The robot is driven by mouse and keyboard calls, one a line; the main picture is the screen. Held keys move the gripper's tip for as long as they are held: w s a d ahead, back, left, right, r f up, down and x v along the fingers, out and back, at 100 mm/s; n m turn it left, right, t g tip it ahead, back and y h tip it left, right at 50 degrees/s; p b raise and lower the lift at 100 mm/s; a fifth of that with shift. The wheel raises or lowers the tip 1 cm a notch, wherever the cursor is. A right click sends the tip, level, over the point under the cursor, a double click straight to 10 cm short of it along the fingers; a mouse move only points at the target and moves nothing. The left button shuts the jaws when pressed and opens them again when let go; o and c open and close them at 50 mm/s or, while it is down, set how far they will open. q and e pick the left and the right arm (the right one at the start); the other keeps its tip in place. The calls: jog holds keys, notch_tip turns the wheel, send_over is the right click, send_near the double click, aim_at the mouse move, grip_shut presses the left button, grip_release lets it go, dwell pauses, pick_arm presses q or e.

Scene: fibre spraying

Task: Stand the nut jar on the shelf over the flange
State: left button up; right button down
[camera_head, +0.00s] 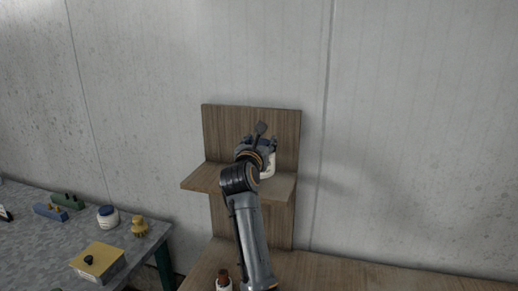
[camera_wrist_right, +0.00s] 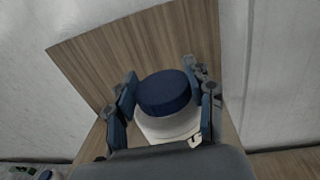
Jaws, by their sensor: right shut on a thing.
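A white jar with a blue lid (camera_wrist_right: 165,95) is between the fingers of my right gripper (camera_wrist_right: 162,88), which is shut on it. In the head view the right gripper (camera_head: 259,145) is over the wooden shelf (camera_head: 204,178), in front of its back board. Part of the white jar (camera_head: 269,165) shows to the right of the wrist, low over the shelf board. The jar looks about upright; I cannot tell whether its base touches the board. My arm hides part of the shelf. I cannot make out a flange for sure. My left gripper is out of view.
A grey table (camera_head: 40,235) at left holds another white jar with a blue lid (camera_head: 108,217), a yellow part (camera_head: 139,227), a yellow-topped box (camera_head: 97,260) and blue and green items. A brown-capped bottle (camera_head: 223,281) stands below the shelf. The wooden top at right (camera_head: 380,280) is clear.

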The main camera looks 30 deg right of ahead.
aim_at(270, 171)
jog(key=shift+w+d+f, duration=0.15)
jog(key=shift+w+f, duration=0.25)
jog(key=shift+f, duration=0.1)
jog(key=f+p, duration=0.2)
jog(key=f, duration=0.1)
jog(key=shift+w+p, duration=0.3)
jog(key=shift+d+f, duration=0.1)
jog(key=shift+f, duration=0.2)
jog(key=shift+s, duration=0.1)
jog(key=shift+f, duration=0.2)
jog(key=c, duration=0.5)
grip_release()
